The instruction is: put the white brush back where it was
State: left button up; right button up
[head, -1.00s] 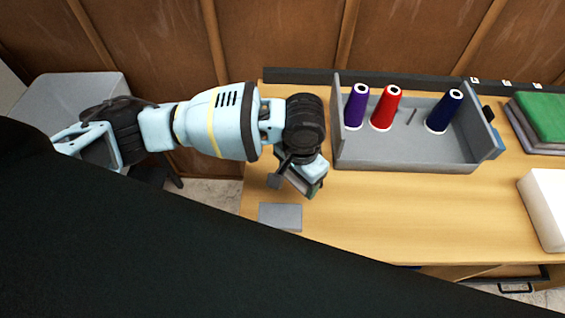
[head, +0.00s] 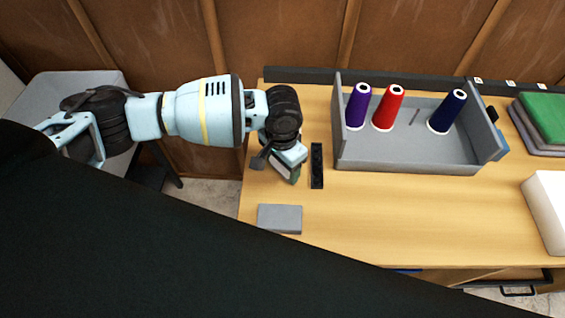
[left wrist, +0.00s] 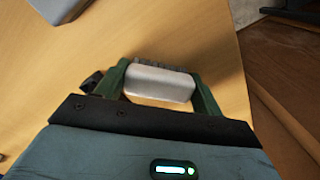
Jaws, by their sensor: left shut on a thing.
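The white brush (left wrist: 160,82) shows in the left wrist view as a pale block with dark bristles along its far side. My left gripper (left wrist: 158,88) is shut on it, with a green finger at each end. In the head view my left gripper (head: 287,174) is over the left part of the table, left of a narrow black holder or strip (head: 317,166). The brush is mostly hidden there by the gripper. I cannot tell how high it is above the wood. My right gripper is not in view.
A grey tray (head: 410,158) with purple, red and navy thread cones stands right of the black strip. A grey block (head: 280,218) lies in front of the gripper. Green and grey folded cloths (head: 545,118) and a white block (head: 548,205) are at the right. The front middle is clear.

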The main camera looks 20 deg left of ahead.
pick_arm(q)
jog(key=shift+f, duration=0.1)
jog(key=o, duration=0.9)
jog(key=shift+o, duration=0.2)
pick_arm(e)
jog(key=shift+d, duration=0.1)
pick_arm(q)
notch_tip(320, 180, up, 12)
jog(key=p, duration=0.1)
jog(key=shift+p, duration=0.3)
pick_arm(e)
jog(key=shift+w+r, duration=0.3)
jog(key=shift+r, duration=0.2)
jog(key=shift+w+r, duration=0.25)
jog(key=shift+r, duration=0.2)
